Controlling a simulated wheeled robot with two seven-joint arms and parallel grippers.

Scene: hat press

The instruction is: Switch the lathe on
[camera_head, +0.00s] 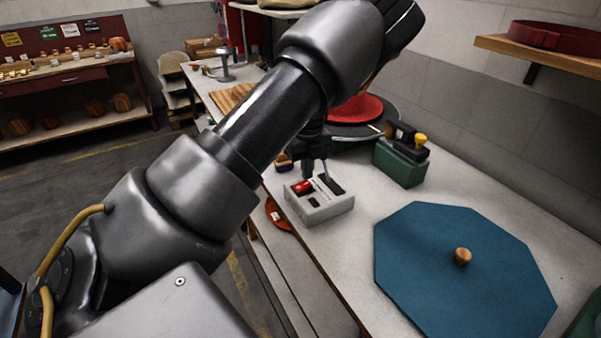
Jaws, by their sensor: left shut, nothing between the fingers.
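A light grey control box (321,209) with a red switch (302,187) and dark parts on its top sits near the table's front edge. My left arm reaches in from the left and bends down over the box. My left gripper (312,172) is shut and empty, pointing down at the far side of the box, close to the red switch. I cannot tell whether it touches the box. The arm hides part of the table behind it. A red disc (357,108) on a dark round plate stands behind the box, partly hidden by the arm. My right gripper is not in view.
A green block with black and yellow parts (401,161) stands right of the box. A blue octagonal board (440,262) with a wooden knob lies at the right front. A wall shelf (547,56) is at the upper right. Shelving with several goods stands at the far left.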

